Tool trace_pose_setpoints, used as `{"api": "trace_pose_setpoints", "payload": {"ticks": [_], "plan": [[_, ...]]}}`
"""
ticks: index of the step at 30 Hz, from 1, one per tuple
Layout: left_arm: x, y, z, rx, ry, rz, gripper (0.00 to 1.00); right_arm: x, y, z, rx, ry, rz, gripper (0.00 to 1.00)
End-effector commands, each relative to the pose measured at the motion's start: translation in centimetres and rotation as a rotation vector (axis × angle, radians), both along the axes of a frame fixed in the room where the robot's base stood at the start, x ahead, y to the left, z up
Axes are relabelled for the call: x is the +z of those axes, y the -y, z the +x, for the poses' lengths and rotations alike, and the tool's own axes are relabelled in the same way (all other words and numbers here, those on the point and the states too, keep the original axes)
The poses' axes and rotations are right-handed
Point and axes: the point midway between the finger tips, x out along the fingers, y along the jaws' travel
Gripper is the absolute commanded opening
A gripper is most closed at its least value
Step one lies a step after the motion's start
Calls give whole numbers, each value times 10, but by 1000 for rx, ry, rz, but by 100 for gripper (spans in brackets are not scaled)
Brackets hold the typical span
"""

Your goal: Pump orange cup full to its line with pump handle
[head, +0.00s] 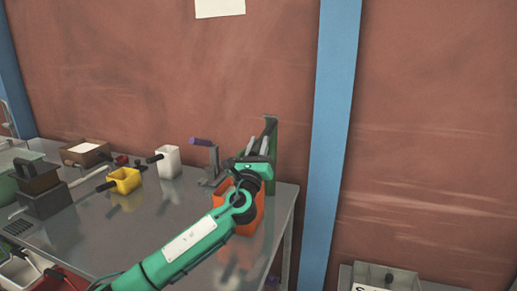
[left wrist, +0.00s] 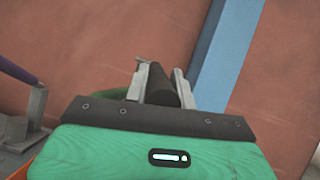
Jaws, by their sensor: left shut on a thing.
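My left gripper (head: 260,146) is at the right end of the bench and is shut on a black bar, which looks like the pump handle (head: 270,126). In the left wrist view the bar (left wrist: 163,84) lies between the two fingers (left wrist: 162,88). The orange cup (head: 250,218) stands below the gripper, partly hidden by my left arm. Its inside, its line and any fill level are hidden. A green upright plate (head: 273,140) stands behind the gripper. My right gripper is not in view.
A purple-handled crank (head: 210,160) stands just left of the gripper and shows in the left wrist view (left wrist: 22,75). A white cup (head: 168,162) and a yellow cup (head: 124,181) stand farther left. A blue post (head: 331,130) rises right of the bench. A grey box (head: 384,277) is lower right.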

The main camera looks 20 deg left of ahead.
Motion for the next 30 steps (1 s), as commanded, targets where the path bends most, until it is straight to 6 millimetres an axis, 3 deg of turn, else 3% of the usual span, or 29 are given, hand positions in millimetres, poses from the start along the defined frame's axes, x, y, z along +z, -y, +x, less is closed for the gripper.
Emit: {"api": "trace_pose_setpoints", "payload": {"ticks": [16, 17, 19, 30], "plan": [[0, 0, 0, 1, 4, 0, 0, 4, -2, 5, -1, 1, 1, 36], [0, 0, 0, 1, 4, 0, 31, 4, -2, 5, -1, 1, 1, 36], [0, 0, 0, 1, 4, 0, 45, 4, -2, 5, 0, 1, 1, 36], [-3, 0, -3, -1, 3, -1, 47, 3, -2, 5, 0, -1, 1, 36]]}}
